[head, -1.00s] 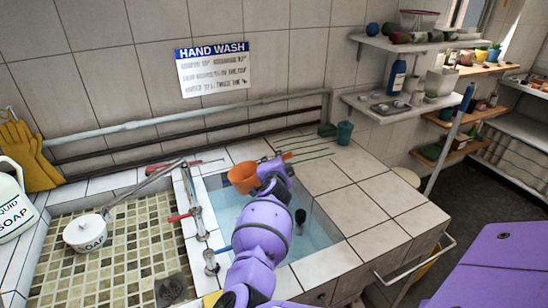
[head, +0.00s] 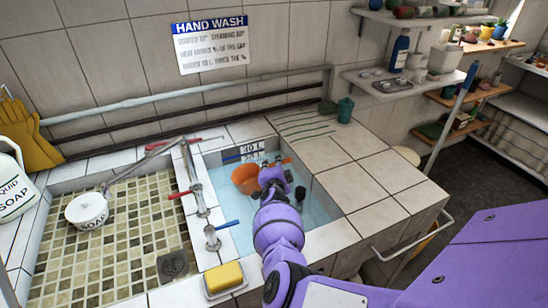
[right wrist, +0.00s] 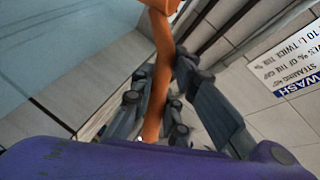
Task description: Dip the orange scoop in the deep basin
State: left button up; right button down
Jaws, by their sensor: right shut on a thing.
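The orange scoop (head: 244,178) is inside the outline of the deep basin (head: 322,207), near its far left corner. Its cup is tilted, and I cannot tell whether it touches the pale blue water (head: 238,208). My right gripper (head: 277,172) reaches over the basin, shut on the scoop's handle. In the right wrist view the orange handle (right wrist: 161,70) runs between the dark fingers (right wrist: 155,112). My left gripper is out of view.
A dark upright pipe (head: 300,194) stands in the basin, close to my right gripper. Taps (head: 212,238) with red and blue levers line the left rim.

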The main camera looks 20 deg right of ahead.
jog(key=shift+d+f, duration=0.1)
jog(key=shift+f, duration=0.85)
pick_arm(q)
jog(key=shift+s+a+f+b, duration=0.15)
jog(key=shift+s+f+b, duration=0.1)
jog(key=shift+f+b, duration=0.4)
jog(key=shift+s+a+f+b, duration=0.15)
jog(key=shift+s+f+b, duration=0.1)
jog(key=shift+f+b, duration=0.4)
pick_arm(e)
jog(key=shift+w+f, duration=0.1)
jog(key=shift+f, duration=2.8)
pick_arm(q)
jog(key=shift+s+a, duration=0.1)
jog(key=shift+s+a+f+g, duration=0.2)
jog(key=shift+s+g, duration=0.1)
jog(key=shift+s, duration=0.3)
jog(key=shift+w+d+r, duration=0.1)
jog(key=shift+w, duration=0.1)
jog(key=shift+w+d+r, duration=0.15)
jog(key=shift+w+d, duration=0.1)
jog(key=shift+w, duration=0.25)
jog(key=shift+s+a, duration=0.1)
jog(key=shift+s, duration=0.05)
